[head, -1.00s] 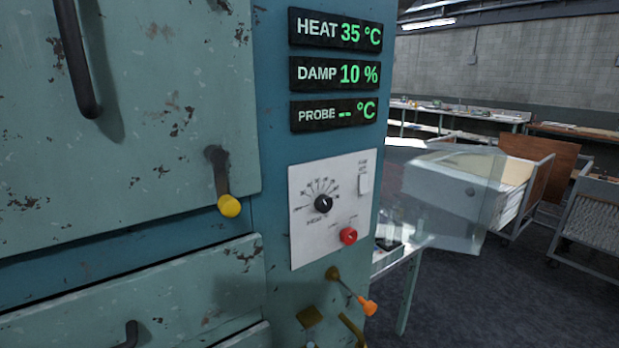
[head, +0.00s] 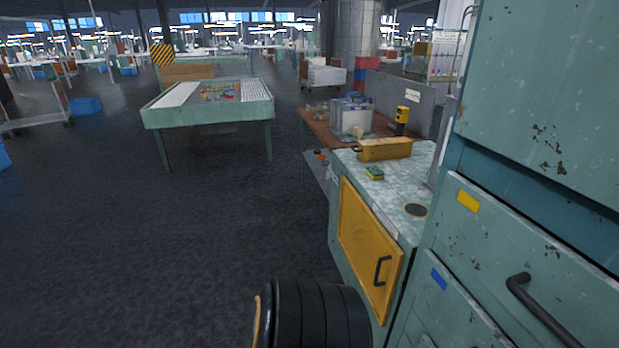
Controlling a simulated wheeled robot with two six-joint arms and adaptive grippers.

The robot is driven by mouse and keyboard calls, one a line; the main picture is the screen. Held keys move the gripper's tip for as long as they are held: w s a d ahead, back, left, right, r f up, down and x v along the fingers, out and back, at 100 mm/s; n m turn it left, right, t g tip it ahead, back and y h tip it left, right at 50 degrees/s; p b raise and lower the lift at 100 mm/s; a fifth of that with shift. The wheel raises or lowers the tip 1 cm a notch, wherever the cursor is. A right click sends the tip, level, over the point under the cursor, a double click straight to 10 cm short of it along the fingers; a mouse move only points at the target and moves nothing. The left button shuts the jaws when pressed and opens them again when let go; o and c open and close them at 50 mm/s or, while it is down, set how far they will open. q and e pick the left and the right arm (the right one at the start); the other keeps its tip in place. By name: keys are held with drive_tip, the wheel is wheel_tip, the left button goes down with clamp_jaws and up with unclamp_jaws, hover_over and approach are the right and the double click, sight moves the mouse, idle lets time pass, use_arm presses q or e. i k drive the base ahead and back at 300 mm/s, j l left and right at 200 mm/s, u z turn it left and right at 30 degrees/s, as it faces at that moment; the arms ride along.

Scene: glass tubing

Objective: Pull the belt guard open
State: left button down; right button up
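A yellow panel (head: 368,245), which looks like the belt guard, is on the front of a low green bench in the head view. It appears shut, flush with the bench front. A black bar handle (head: 382,271) sits near its right edge. Neither gripper is in view. A black ribbed part at the bottom centre looks like part of my own arm; it stands in front of and left of the panel's lower end.
The bench top (head: 418,171) carries a yellow box (head: 384,149) and a small green-yellow block (head: 374,173). A tall green cabinet (head: 545,190) with drawers stands close on the right. A light table (head: 208,103) stands further back left. The dark floor (head: 180,250) between is clear.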

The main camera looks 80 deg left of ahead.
sight(380, 307)
drive_tip(key=u, duration=2.3)
